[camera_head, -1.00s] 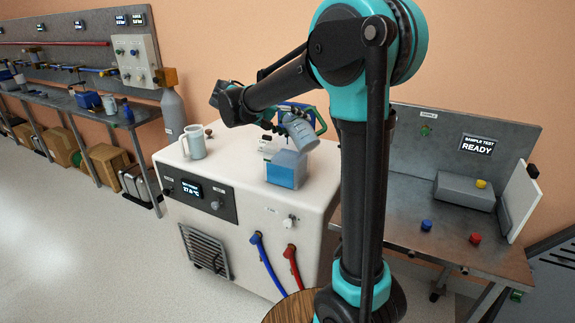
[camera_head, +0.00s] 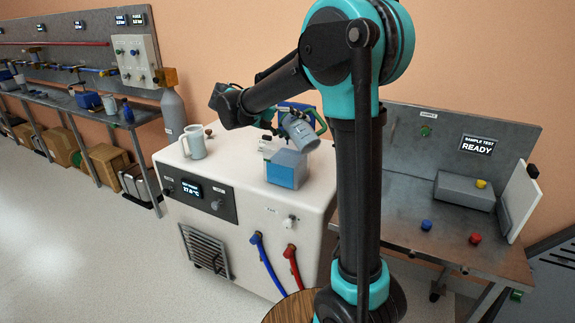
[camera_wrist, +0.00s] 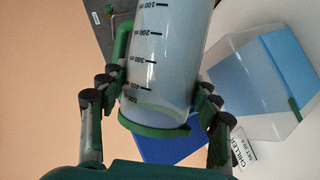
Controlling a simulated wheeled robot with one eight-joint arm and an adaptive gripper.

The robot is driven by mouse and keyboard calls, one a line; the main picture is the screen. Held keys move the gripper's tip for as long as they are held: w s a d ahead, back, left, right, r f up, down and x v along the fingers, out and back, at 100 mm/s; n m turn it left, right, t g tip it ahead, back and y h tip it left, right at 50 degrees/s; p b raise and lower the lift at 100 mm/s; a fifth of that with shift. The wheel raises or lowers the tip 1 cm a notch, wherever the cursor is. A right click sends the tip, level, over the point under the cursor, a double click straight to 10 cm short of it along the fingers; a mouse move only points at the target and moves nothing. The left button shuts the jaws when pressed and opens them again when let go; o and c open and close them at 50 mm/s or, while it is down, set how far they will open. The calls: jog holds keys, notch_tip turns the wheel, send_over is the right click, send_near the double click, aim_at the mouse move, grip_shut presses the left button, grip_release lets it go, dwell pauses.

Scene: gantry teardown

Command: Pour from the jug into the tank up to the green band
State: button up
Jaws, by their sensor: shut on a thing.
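The jug (camera_head: 302,132) is tilted over the tank (camera_head: 287,169) on the white chiller. In the wrist view the jug (camera_wrist: 168,62) is clear, with black volume marks, a green base and a green handle. My gripper (camera_head: 274,122) is shut around the jug's body near its base; its fingers flank the jug in the wrist view (camera_wrist: 160,92). The tank also shows in the wrist view (camera_wrist: 262,85), clear-walled, with blue liquid and a short green band (camera_wrist: 295,108) on its wall. I cannot tell exactly where the liquid level stands against the band, or see a stream.
The chiller (camera_head: 247,232) has a display, a grille and red and blue hoses. A pale mug-like jug (camera_head: 194,142) stands on its left top. A blue can (camera_head: 291,106) is behind the held jug. A sample-test bench (camera_head: 405,215) stands right.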

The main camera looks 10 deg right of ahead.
dwell(0.5)
jog(key=shift+f, duration=0.2)
dwell(1.0)
jog(key=shift+w+f+n+g, duration=0.1)
jog(key=shift+f+n+g, duration=0.05)
jog(key=shift+n+g, duration=0.2)
jog(key=shift+s+r+m+t+y, duration=0.2)
jog(key=shift+r+m+t+y, duration=0.1)
jog(key=shift+r+m+t, duration=0.7)
